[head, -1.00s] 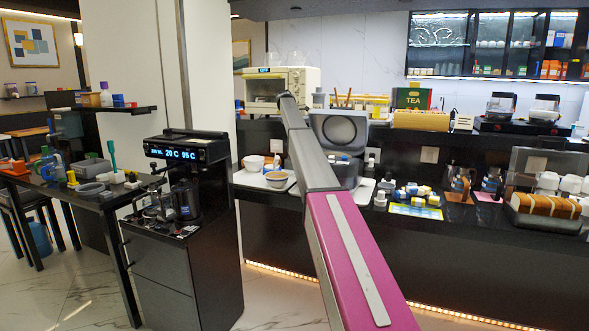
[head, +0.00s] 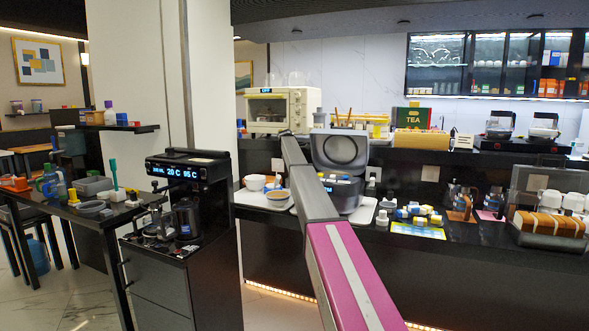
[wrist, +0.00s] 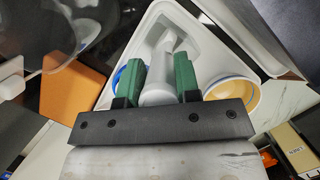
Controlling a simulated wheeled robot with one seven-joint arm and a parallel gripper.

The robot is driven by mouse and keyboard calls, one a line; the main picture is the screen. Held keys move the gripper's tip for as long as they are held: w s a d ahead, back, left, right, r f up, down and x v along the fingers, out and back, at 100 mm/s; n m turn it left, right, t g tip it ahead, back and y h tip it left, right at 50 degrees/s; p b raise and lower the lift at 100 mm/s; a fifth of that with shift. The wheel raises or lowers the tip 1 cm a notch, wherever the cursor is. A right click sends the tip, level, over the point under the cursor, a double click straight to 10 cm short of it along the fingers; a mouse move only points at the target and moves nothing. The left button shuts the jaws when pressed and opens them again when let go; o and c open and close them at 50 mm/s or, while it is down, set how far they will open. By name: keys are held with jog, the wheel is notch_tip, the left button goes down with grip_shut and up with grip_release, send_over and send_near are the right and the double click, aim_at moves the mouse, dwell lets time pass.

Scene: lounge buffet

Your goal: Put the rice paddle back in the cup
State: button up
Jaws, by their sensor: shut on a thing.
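In the wrist view my gripper (wrist: 158,85) has its green fingers closed on a light grey piece (wrist: 160,92), which looks like the rice paddle. The piece runs away from the fingers to a narrower part over a white tray (wrist: 205,42). I cannot single out the cup with certainty. A blue-rimmed round vessel (wrist: 124,76) is partly hidden behind the left finger. A cream-lined bowl (wrist: 236,92) is beside the right finger. In the head view my arm hides the gripper and what it holds.
The counter holds a white bowl (head: 254,182), a tan bowl (head: 278,199), and an open-lidded grey cooker (head: 340,148) right of my arm. Small boxes and jars crowd the counter to the right.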

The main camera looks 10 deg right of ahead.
jog(key=o, duration=0.9)
jog(key=v, duration=1.2)
jog(key=shift+s, duration=0.1)
